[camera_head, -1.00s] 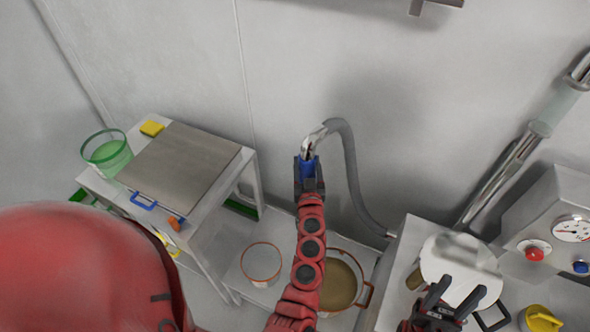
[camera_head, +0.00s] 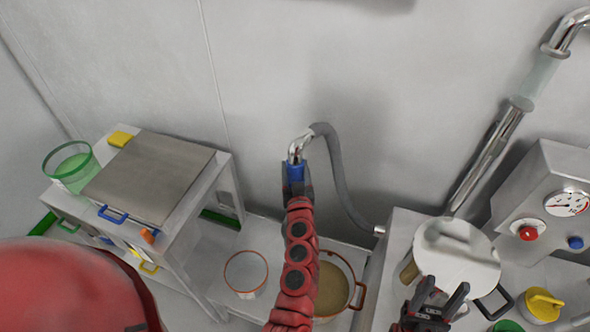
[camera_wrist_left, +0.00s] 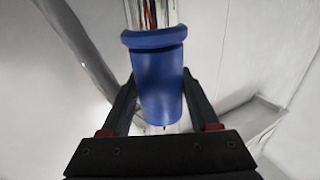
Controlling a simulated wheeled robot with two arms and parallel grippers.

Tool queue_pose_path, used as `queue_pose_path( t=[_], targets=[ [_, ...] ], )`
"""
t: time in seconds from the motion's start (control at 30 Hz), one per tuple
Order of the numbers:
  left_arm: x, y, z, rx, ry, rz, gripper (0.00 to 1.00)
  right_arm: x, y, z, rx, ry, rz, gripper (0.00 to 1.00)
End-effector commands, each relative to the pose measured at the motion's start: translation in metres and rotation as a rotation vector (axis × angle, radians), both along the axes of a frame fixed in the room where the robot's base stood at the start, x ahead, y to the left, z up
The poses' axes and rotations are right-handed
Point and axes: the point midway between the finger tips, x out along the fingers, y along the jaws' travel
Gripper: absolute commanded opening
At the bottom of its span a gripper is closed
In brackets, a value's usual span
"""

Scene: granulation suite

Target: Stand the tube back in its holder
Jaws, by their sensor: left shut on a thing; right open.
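The tube is a bent metal pipe end (camera_head: 296,149) with a blue grip (camera_head: 294,172) and a grey hose (camera_head: 335,172). The hose runs down to a metal fitting (camera_head: 379,231) at the machine's left edge. My left gripper (camera_head: 297,188) is shut on the blue grip and holds the tube up before the wall; the blue grip fills the jaws in the left wrist view (camera_wrist_left: 158,85). My right gripper (camera_head: 440,301) is open and apparently empty, by the round white lid (camera_head: 465,268). I cannot make out the tube's holder.
An orange-rimmed bowl (camera_head: 246,272) and a two-handled pot (camera_head: 335,290) sit low in the middle. A gauge panel (camera_head: 545,200) stands at right.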

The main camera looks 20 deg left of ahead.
Motion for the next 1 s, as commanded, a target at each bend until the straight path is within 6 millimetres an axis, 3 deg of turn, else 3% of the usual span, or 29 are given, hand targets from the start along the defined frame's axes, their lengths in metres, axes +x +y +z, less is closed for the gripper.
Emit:
queue_pose_path(
  t=[0.03,0.2,0.5,1.0],
  targets=[
    [0.0,0.0,-0.011,0.001,-0.001,0.0,0.0,0.0,0.0,-0.01,0.0,0.0,0.0,0.52],
    [0.0,0.0,-0.033,0.003,0.001,-0.002,0.0,0.0,0.0,-0.025,0.0,0.0,0.0,0.52],
    [0.0,0.0,-0.062,0.001,-0.001,-0.001,0.0,0.0,0.0,-0.044,0.0,0.0,0.0,0.52],
    [0.0,0.0,-0.068,0.002,-0.001,0.0,0.0,0.0,0.0,-0.048,0.0,0.0,0.0,0.52]
  ],
)
